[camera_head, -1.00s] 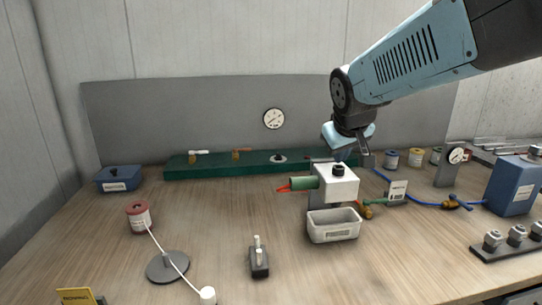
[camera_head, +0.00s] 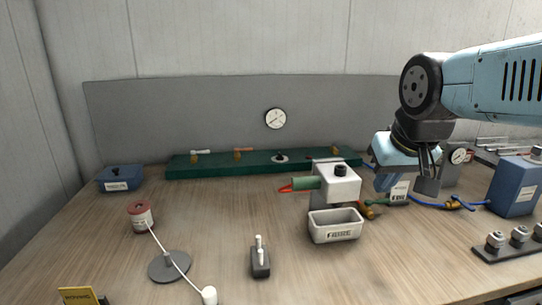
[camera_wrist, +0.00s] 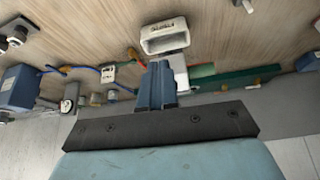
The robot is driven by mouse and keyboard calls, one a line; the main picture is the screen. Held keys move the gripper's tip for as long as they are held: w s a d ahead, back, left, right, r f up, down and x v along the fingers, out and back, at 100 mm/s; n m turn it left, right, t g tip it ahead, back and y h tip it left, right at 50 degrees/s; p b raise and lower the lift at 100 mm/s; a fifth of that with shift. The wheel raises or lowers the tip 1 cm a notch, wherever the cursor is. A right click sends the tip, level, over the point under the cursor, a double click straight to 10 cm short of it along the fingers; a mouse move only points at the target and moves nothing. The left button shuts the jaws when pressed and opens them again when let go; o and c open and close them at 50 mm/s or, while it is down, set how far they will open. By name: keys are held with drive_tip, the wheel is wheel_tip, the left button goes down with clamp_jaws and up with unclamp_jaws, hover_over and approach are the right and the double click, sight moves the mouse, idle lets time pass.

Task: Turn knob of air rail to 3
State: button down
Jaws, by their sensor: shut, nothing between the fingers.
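The air rail is most likely the long dark green bar (camera_head: 215,168) along the back panel. It carries a small dark knob on a pale base (camera_head: 281,157); its setting is too small to read. A round white gauge (camera_head: 275,118) is on the panel above it. My gripper (camera_head: 432,172) is at the right, apart from the rail and beyond its right end, above the right part of the bench. Its blue fingers (camera_wrist: 158,68) are together and empty in the wrist view. The rail also shows there (camera_wrist: 222,80), partly behind the white block.
A white block with a black knob (camera_head: 340,184) and green nozzle stands mid-bench, above a pale tray (camera_head: 335,226). Blue hose, a small gauge (camera_head: 458,156) and a blue box (camera_head: 514,187) lie right. A red-topped spool (camera_head: 141,216) stands left.

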drive_tip(key=w+a+r+h, duration=0.1)
drive_tip(key=w+a+r, duration=0.2)
drive_tip(key=w, duration=1.4)
drive_tip(key=w+a+r+h, duration=0.1)
drive_tip(key=w+a+r, duration=0.1)
drive_tip(key=w, duration=1.4)
drive_tip(key=w+a+f+h, duration=0.1)
drive_tip(key=w+a+f, duration=0.25)
drive_tip(key=w, duration=0.45)
drive_tip(key=w+a+f, duration=0.3)
drive_tip(key=w+a, duration=0.1)
drive_tip(key=w, duration=0.3)
drive_tip(key=n+h, duration=0.1)
drive_tip(key=h, duration=0.1)
approach(277, 158)
drive_tip(key=f, duration=0.1)
drive_tip(key=w+f, duration=0.1)
drive_tip(key=f, duration=0.1)
drive_tip(key=w+a+f, duration=0.1)
drive_tip(key=f, duration=0.1)
drive_tip(key=shift+f, duration=0.1)
drive_tip(key=shift+w+d, duration=0.1)
drive_tip(key=shift+d, duration=1.15)
drive_tip(key=shift+w+d, duration=0.2)
drive_tip(key=shift+d, duration=0.5)
